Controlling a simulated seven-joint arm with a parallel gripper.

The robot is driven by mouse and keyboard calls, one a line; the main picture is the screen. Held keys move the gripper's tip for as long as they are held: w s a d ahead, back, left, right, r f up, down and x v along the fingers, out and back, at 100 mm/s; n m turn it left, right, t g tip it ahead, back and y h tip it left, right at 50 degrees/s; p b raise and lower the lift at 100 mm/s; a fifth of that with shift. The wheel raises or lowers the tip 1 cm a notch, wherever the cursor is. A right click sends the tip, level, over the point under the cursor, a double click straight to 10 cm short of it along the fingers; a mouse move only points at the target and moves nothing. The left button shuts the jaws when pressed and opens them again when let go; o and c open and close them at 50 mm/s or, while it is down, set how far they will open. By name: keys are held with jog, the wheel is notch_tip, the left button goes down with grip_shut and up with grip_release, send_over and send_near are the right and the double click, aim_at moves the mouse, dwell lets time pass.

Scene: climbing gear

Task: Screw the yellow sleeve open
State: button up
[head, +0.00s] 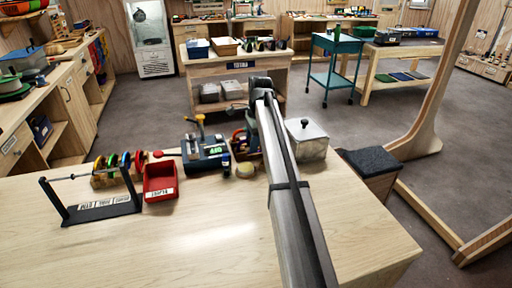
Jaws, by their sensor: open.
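A black stand (103,207) with a thin bar is on the left of the wooden table.
On the table stand a red bin (160,183), a dark device (205,158) with a display, a roll of tape (245,170) and a grey lidded box (307,139). The table's front middle is clear. A wooden frame (440,100) stands at the right.

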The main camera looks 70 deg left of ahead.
jog(key=shift+d, duration=0.95)
jog(key=shift+r, duration=1.25)
jog(key=shift+r, duration=0.15)
jog(key=shift+a, duration=0.1)
jog(key=shift+a, duration=1.05)
jog(key=shift+d, duration=0.1)
jog(key=shift+d+f, duration=0.2)
jog(key=shift+f, duration=0.5)
jog(key=shift+d+f, duration=0.15)
jog(key=shift+f, duration=0.55)
